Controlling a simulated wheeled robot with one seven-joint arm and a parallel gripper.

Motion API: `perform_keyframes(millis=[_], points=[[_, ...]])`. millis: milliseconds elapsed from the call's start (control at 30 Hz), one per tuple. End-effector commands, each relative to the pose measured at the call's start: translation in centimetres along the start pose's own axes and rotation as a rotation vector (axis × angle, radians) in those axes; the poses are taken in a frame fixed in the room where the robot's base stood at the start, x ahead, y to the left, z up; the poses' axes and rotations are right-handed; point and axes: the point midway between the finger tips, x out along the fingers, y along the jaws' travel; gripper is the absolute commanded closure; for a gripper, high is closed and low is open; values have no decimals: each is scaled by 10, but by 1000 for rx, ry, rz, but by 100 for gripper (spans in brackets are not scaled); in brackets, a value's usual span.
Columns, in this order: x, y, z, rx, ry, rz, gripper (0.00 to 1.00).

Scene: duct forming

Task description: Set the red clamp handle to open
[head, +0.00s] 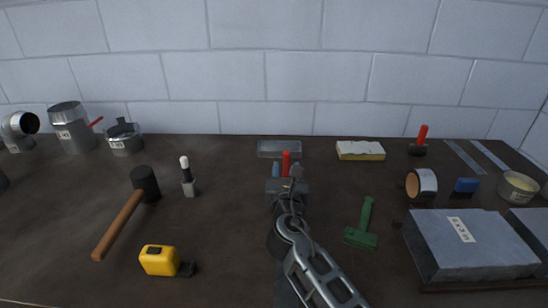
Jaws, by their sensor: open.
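A red upright handle (286,162) stands at the middle of the bench, beside a shorter blue handle (276,170). Both rise from a grey metal block (273,186), which my arm partly hides. My gripper (296,172) is at the block, just right of the red handle in the picture. It is open; whether a finger touches the handle I cannot tell. The handle looks close to upright. Its lower end and pivot are hidden.
A clear tray (279,149) lies behind the handles. A hammer (130,210) and a yellow tape measure (160,261) lie left. A green tool (363,225) and a grey slab (470,245) are right. Another red handle (421,135) stands at the back right.

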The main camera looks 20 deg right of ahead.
Motion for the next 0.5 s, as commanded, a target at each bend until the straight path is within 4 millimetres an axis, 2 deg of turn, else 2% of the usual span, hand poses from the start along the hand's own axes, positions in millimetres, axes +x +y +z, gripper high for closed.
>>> perform_keyframes(millis=[300, 500], points=[[45, 0, 0, -2, 0, -2, 55], [66, 0, -1, -1, 1, -1, 55]])
